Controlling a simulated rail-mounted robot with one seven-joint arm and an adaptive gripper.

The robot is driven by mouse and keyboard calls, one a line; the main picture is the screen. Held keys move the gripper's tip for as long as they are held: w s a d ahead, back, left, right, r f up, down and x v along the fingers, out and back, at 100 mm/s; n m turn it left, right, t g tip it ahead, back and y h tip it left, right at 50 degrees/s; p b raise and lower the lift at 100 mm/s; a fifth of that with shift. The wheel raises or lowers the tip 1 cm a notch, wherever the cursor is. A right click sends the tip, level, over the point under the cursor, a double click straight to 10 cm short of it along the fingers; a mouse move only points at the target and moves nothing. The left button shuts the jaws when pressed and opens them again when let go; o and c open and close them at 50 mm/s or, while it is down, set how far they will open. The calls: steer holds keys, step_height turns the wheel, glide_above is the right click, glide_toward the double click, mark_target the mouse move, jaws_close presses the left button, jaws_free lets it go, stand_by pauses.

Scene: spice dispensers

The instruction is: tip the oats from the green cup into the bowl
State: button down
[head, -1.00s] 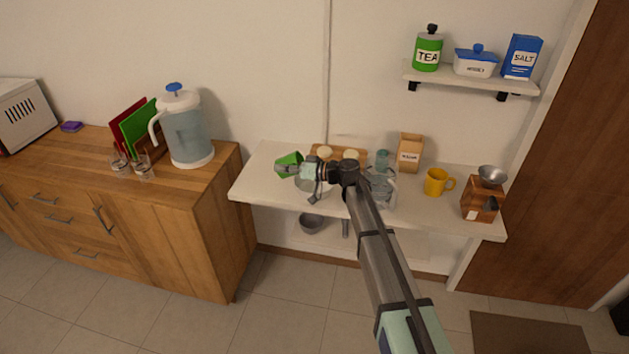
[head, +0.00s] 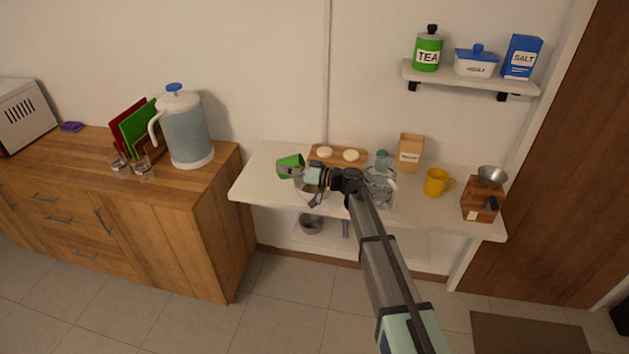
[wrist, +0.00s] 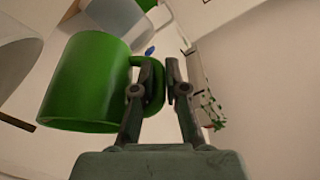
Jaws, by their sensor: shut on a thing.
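The green cup (head: 290,166) is held above the left part of the white counter, lying tilted well over. In the wrist view the cup (wrist: 85,80) fills the left side, and my gripper (wrist: 162,80) is shut on its handle. In the head view my gripper (head: 308,174) is right of the cup. A pale bowl (head: 306,194) sits on the counter just below my gripper, partly covered by it. I cannot make out any oats in the cup or the bowl.
A board with two pale round items (head: 337,156) lies behind my gripper. A glass vessel (head: 381,186) stands close by my arm, with a carton (head: 410,150), yellow mug (head: 437,182) and grinder (head: 481,199) further right. A grey pot (head: 311,223) is on the lower shelf.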

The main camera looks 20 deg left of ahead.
steer(key=shift+d+b, duration=0.1)
steer(key=shift+b, duration=0.25)
steer(key=shift+w+d+r+y+b, duration=0.2)
steer(key=shift+d+y+b, duration=0.35)
steer(key=shift+b, duration=0.85)
steer(key=shift+w+d+r+y+b, duration=0.15)
steer(key=shift+d+y+b, duration=0.35)
steer(key=shift+b, duration=0.85)
steer(key=shift+w+d+r+y+b, duration=0.15)
steer(key=shift+d+r+y+b, duration=0.35)
steer(key=shift+b, duration=1.7)
steer(key=shift+w+d+y+b, duration=0.1)
steer(key=shift+d+y+b, duration=0.45)
steer(key=shift+b, duration=1.6)
steer(key=shift+w+d+r+y+b, duration=0.15)
steer(key=shift+y+b, duration=0.35)
steer(key=shift+b, duration=0.7)
steer(key=shift+d+r+y+b, duration=0.15)
steer(key=shift+y+b, duration=0.35)
steer(key=shift+b, duration=0.65)
steer(key=shift+w+d+y+b, duration=0.1)
steer(key=shift+d+y+b, duration=0.3)
steer(key=shift+b, duration=0.8)
steer(key=shift+r+m+b, duration=0.3)
steer(key=shift+r, duration=0.05)
